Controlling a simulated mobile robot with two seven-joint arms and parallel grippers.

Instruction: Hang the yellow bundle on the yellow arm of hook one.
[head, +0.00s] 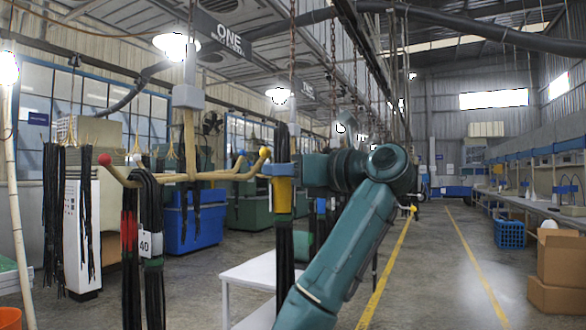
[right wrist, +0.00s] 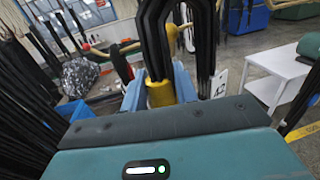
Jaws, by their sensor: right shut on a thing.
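The yellow bundle (head: 284,230), black hoses with a yellow band (head: 284,196), hangs upright from my right gripper (head: 280,169). Hook one (head: 188,135) has wooden arms with coloured ball tips. The yellow ball tip (head: 264,152) is just left of the bundle's upper loop. In the right wrist view, the yellow tip (right wrist: 172,38) shows between the loop's strands. I cannot tell whether it passes through. My left gripper is not in view.
A red-banded bundle (head: 129,235) and a bundle with a white tag (head: 145,244) hang on hook one's left arms. The blue-tipped arm (head: 242,154) is bare beside the yellow one. A white table (head: 255,275) stands below. The aisle at right is clear.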

